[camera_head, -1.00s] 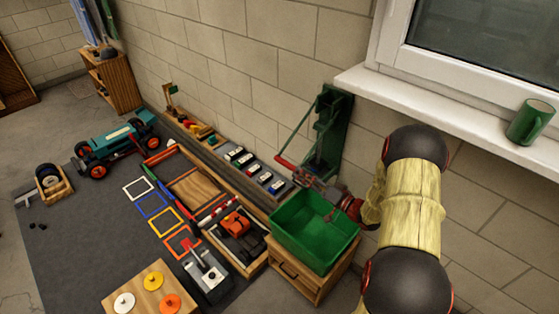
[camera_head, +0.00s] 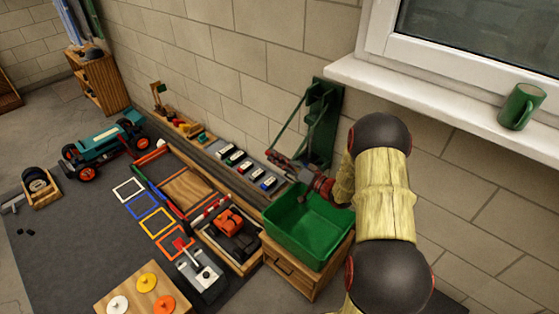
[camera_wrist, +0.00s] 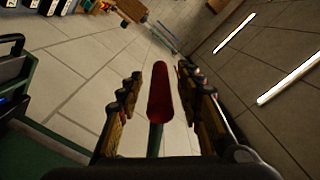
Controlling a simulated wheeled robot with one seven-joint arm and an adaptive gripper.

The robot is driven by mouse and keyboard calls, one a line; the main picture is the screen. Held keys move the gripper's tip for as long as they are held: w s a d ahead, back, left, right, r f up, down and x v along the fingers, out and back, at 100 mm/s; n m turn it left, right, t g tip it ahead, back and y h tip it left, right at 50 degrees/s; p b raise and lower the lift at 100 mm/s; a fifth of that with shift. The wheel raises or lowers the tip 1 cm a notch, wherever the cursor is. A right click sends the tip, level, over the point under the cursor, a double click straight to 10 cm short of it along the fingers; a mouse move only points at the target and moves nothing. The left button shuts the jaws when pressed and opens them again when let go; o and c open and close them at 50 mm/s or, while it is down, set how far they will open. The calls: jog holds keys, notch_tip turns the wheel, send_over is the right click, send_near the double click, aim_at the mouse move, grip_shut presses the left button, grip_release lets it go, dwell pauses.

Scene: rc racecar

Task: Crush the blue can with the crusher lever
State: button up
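The green can crusher (camera_head: 322,120) is fixed to the wall, and its lever slopes down to the left. The red lever handle (camera_wrist: 160,92) shows between my fingers in the wrist view, with a gap on both sides. My gripper (camera_head: 276,161) is open around the lever's handle end; it also shows in the wrist view (camera_wrist: 160,85).
A green bin (camera_head: 308,222) stands on a wooden cabinet (camera_head: 300,274) below my gripper. Several toy cars (camera_head: 248,170) line a grey strip by the wall. A window sill (camera_head: 440,100) with a green mug (camera_head: 521,106) is at right.

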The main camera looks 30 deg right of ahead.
jog(key=shift+c, duration=1.2)
grip_shut()
